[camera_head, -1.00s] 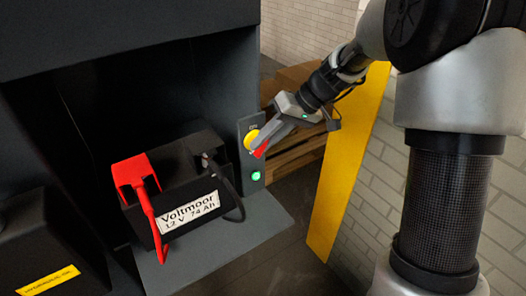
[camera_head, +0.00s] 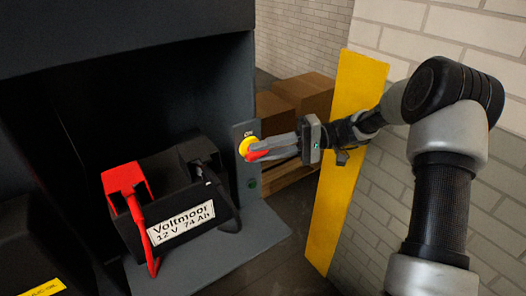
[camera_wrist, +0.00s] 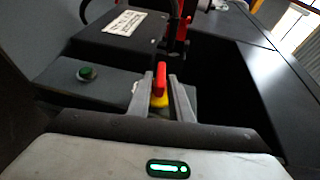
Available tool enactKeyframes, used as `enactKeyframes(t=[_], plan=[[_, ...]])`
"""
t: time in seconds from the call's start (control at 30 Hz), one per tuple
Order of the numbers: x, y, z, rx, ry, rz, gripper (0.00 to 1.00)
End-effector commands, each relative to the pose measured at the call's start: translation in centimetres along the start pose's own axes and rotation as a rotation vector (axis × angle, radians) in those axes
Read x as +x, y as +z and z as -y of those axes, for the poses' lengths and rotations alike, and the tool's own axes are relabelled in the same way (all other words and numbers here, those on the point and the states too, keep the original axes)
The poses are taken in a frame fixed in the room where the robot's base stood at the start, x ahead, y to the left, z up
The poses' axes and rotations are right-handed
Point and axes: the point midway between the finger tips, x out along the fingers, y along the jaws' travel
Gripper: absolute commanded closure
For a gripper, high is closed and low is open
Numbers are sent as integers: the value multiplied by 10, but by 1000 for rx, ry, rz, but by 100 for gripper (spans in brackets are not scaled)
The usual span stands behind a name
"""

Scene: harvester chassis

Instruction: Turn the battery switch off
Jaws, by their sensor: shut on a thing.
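The battery switch is a yellow disc (camera_head: 246,146) with a red handle (camera_head: 257,155), set on a grey panel (camera_head: 244,130) marked ON. The handle lies near level, pointing right. My gripper (camera_head: 272,148) is shut on the red handle from the right. The wrist view shows the handle (camera_wrist: 160,72) between the fingertips (camera_wrist: 160,86), with the yellow base (camera_wrist: 160,101) below it. The green lamp (camera_head: 252,183) under the switch looks dark; it also looks dark in the wrist view (camera_wrist: 88,73). My fingers hide part of the switch.
A black Voltmoor battery (camera_head: 185,190) with a red terminal cover (camera_head: 124,180) stands on a grey shelf (camera_head: 225,250) left of the switch. A yellow post (camera_head: 343,160) and cardboard boxes (camera_head: 300,95) stand to the right, behind my wrist.

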Motion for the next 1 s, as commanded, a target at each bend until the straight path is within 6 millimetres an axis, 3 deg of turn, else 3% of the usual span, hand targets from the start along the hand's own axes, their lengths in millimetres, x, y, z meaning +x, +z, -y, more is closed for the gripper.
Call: enactKeyframes(t=[0.3, 0.87, 0.9, 1.0], plan=[[0, 0, -3, 48, -115, 0, 100], [1, 0, -2, 57, -136, 1, 100], [1, 0, -2, 57, -136, 1, 75], [1, 0, -2, 57, -135, 1, 70]])
